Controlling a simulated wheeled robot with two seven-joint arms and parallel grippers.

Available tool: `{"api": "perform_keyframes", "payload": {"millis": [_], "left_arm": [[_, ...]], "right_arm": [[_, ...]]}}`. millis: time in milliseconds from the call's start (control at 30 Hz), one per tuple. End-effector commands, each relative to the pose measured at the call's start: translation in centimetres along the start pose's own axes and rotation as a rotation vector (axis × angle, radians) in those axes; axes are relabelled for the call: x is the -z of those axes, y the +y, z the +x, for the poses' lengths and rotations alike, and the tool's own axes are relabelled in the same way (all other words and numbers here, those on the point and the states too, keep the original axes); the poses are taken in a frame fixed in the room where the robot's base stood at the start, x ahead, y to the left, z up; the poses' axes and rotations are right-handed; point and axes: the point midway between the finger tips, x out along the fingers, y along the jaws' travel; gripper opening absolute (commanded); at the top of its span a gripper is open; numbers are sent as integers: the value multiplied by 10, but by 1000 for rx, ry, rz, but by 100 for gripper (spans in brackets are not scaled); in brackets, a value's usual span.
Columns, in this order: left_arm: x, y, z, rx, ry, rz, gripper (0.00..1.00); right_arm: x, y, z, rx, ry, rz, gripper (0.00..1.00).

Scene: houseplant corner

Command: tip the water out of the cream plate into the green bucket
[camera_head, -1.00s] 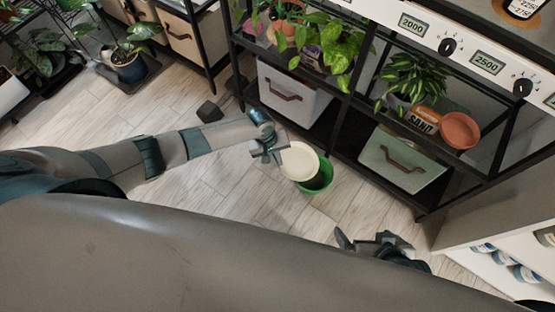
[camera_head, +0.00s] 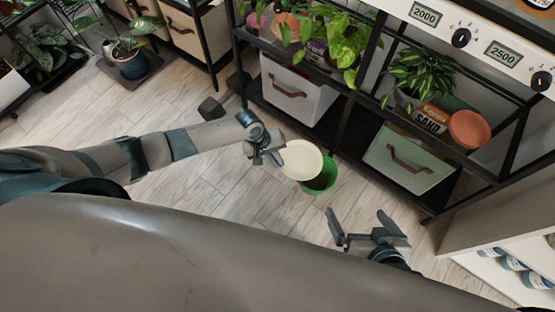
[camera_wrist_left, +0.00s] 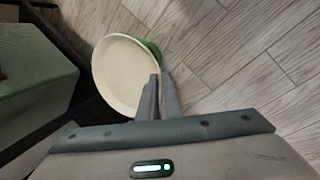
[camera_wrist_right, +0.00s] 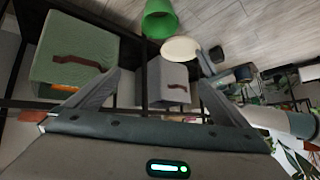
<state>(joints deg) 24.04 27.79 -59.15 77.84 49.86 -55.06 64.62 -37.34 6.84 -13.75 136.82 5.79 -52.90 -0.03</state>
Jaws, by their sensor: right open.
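The cream plate (camera_head: 302,160) is tilted over the green bucket (camera_head: 320,183), which stands on the floor. My left gripper (camera_head: 277,154) is shut on the plate's rim. In the left wrist view, its fingers (camera_wrist_left: 157,98) pinch the edge of the plate (camera_wrist_left: 122,75), and the bucket (camera_wrist_left: 153,52) shows just behind it. I cannot make out water in the plate. My right gripper (camera_head: 362,220) is open and empty, apart from the bucket on the near right side. In the right wrist view, the bucket (camera_wrist_right: 159,20) and plate (camera_wrist_right: 180,49) lie beyond its spread fingers.
A black shelf rack stands behind the bucket, holding a white bin (camera_head: 293,92), a green bin (camera_head: 408,160), plants and a terracotta saucer (camera_head: 468,129). A small dark block (camera_head: 210,108) lies on the floor. The wooden floor left and front of the bucket is clear.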

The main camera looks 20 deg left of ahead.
Motion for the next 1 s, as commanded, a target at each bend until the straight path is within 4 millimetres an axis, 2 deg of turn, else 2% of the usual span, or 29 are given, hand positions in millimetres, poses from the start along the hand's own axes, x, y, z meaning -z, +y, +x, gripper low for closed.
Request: {"api": "perform_keyframes", "payload": {"millis": [1000], "left_arm": [[0, -5, 6, -55, -2, 4, 0]], "right_arm": [[56, -16, 3, 25, 310, -37, 100]]}}
